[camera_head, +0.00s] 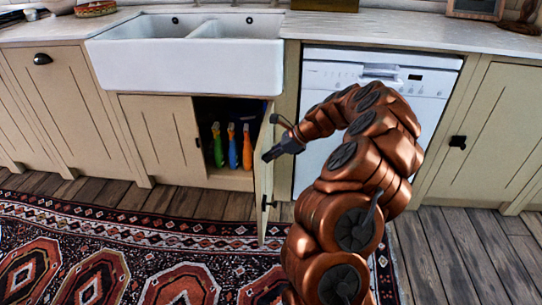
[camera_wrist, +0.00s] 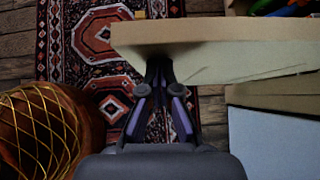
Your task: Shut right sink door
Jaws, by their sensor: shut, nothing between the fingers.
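The right sink door (camera_head: 262,185) is a cream panel under the white sink. It stands swung wide open, seen nearly edge-on in the head view, with a dark handle (camera_head: 268,203) on its outer face. In the wrist view the door (camera_wrist: 240,34) crosses the upper right from above. My gripper (camera_head: 268,156) is shut and empty, at the outer side of the door's upper part. Its fingertips (camera_wrist: 158,70) are close against the door's outer face near its free end; I cannot tell if they touch.
The open cabinet holds several colourful bottles (camera_head: 232,146). The left sink door (camera_head: 160,135) is shut. A white dishwasher (camera_head: 325,78) stands right of the sink cabinet. A patterned rug (camera_head: 130,250) covers the floor in front.

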